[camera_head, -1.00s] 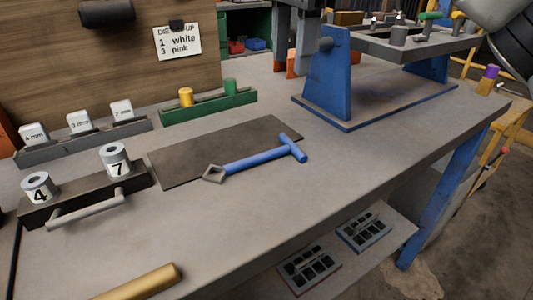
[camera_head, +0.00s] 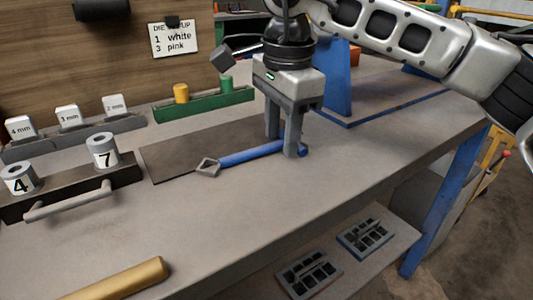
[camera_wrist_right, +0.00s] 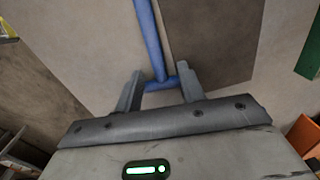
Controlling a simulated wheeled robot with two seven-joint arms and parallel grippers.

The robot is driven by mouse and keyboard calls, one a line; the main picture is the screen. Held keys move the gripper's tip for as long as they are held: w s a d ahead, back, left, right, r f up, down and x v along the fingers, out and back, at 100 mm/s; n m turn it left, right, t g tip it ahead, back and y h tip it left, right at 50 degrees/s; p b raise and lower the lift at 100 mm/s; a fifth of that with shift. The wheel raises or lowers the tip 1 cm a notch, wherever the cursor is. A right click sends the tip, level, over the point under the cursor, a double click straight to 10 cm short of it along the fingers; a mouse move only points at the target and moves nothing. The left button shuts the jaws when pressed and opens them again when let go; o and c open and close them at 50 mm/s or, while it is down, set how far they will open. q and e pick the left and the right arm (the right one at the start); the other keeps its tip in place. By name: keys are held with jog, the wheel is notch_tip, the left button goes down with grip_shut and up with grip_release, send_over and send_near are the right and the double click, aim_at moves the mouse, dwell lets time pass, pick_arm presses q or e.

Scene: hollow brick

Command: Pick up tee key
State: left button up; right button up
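I cannot tell whether the fingers touch the key. My left gripper is not in view.
A dark mat (camera_head: 165,160) lies under part of the key. A green holder (camera_head: 204,104) with yellow and green pegs stands behind. A handled block (camera_head: 70,190) with numbered cylinders is at the left. A brass cylinder (camera_head: 118,280) lies in front. The blue stand (camera_head: 337,75) is behind my gripper.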

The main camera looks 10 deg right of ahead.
jog(key=shift+f, duration=0.3)
jog(key=shift+r, duration=0.1)
grip_shut()
